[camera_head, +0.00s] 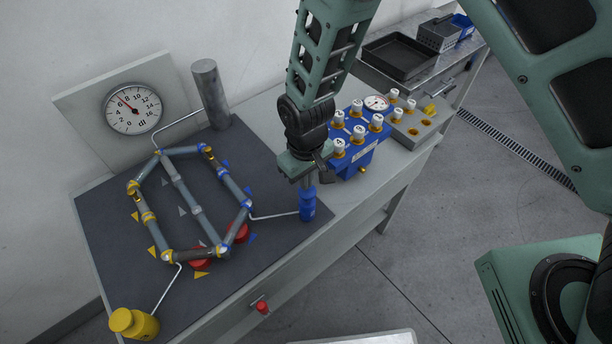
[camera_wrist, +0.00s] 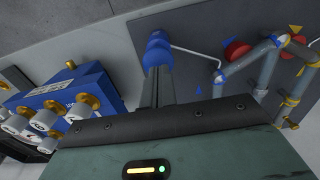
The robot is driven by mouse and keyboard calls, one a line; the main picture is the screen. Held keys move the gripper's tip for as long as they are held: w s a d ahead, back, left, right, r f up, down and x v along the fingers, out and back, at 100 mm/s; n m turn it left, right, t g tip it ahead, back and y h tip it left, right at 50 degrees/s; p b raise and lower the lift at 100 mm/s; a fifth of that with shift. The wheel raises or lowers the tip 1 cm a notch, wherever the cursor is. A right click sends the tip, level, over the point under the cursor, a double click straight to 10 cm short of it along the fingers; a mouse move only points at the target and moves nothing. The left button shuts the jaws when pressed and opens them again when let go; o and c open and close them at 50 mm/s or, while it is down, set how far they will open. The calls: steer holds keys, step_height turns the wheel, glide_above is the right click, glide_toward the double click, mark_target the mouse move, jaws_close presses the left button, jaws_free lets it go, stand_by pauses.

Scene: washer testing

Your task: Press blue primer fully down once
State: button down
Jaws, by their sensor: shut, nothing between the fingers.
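The blue primer (camera_head: 308,208) stands upright at the right edge of the dark mat, with a thin pale pipe running from it to the pipe loop. My gripper (camera_head: 308,183) points down directly above it, its shut fingertips at the primer's top. In the wrist view the blue primer (camera_wrist: 157,50) lies just beyond the tips of my shut gripper (camera_wrist: 158,72). The fingers look in contact with its top, but I cannot tell how far it is pressed. The fingers hold nothing.
The pipe loop (camera_head: 197,215) with yellow and blue joints lies left. A yellow primer (camera_head: 134,324) stands front left. A blue valve block (camera_head: 357,140) is close right of my gripper. A gauge (camera_head: 132,108) and grey cylinder (camera_head: 211,93) stand behind. A red button (camera_head: 261,306) is on the table front.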

steer(key=shift+f, duration=0.65)
step_height(320, 180, down, 3)
steer(key=shift+b, duration=1.25)
steer(key=shift+s+r, duration=0.1)
steer(key=shift+r+p, duration=0.5)
steer(key=shift+p, duration=0.05)
step_height(320, 180, up, 13)
steer(key=b, duration=0.1)
steer(key=shift+r+b, duration=0.2)
steer(key=shift+b, duration=0.15)
stand_by(1.1)
